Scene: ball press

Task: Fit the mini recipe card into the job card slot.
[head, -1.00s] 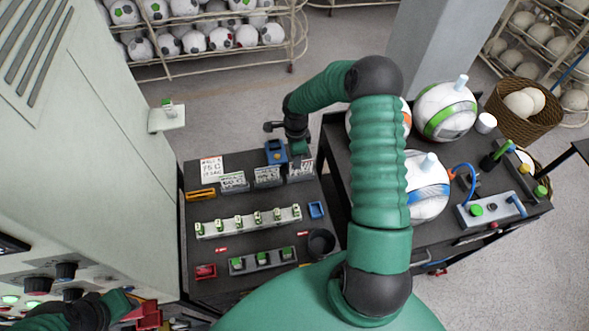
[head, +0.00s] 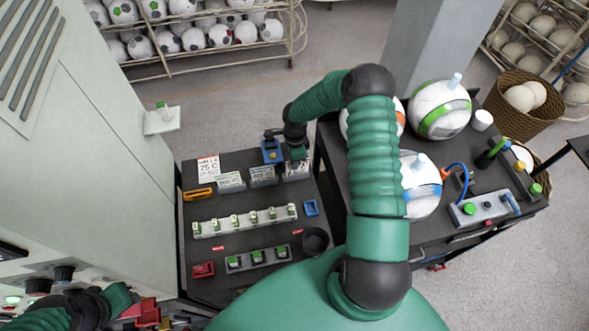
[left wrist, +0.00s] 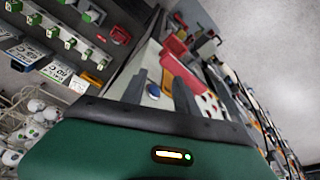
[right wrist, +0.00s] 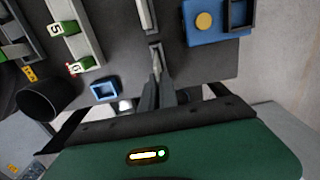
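Several white printed cards stand in small grey holders at the back of the dark table; one card (head: 230,179) is at the left and another (head: 263,174) in the middle. My right gripper (head: 297,156) points down over the rightmost card (head: 297,170). In the right wrist view its fingers (right wrist: 157,75) are close together around a thin pale edge at a narrow grey holder (right wrist: 155,50); the card's face is hidden there. Which holder is the job card slot I cannot tell. My left gripper (left wrist: 185,95) has its fingers apart, near red parts (left wrist: 178,72).
A blue block with a yellow button (head: 271,153) stands just left of my right gripper. A large card (head: 208,168), a white rack (head: 245,221), a grey rack (head: 258,260) and a black cup (head: 315,240) share the table. A ball cart (head: 440,190) is at right.

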